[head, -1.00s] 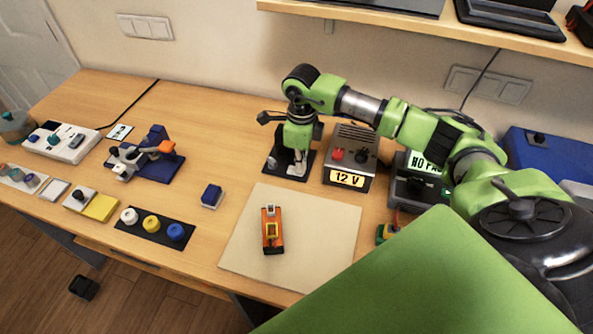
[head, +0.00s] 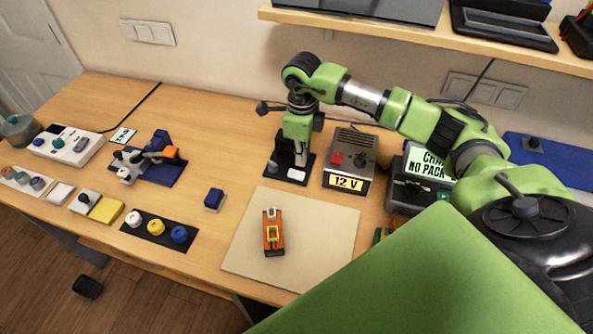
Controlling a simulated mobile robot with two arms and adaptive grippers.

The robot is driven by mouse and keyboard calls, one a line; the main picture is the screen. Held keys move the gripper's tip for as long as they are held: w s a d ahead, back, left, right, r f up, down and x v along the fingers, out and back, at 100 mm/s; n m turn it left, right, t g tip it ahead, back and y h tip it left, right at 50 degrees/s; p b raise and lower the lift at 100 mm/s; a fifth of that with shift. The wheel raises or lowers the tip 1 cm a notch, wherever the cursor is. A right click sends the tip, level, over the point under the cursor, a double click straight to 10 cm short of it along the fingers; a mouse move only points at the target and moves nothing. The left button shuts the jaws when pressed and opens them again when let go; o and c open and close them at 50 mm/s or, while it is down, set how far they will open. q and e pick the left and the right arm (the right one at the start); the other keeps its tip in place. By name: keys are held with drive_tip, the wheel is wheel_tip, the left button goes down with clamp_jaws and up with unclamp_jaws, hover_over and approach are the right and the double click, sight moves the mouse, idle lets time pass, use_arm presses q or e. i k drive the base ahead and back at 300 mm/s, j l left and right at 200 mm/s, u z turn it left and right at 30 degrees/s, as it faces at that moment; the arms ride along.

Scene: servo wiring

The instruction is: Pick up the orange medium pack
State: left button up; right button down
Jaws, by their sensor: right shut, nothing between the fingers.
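An orange and black pack (head: 273,243) with a yellow frame on its top lies on the beige mat (head: 325,235) near the table's front. My right arm reaches in from the right, and its gripper (head: 300,160) points down behind the mat, over a dark stand, away from the orange pack. The gripper is shut, and its fingertips are small and hard to make out. My left gripper is not in view.
A 12 V box (head: 351,158) stands right of my gripper, and a charger with a lit sign (head: 428,165) stands further right. A small blue block (head: 214,198) sits left of the mat. A dark tray (head: 160,230) with coloured spools lies front left.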

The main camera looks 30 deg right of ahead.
sight(273, 237)
drive_tip(key=k+j, duration=1.2)
drive_tip(key=k, duration=0.05)
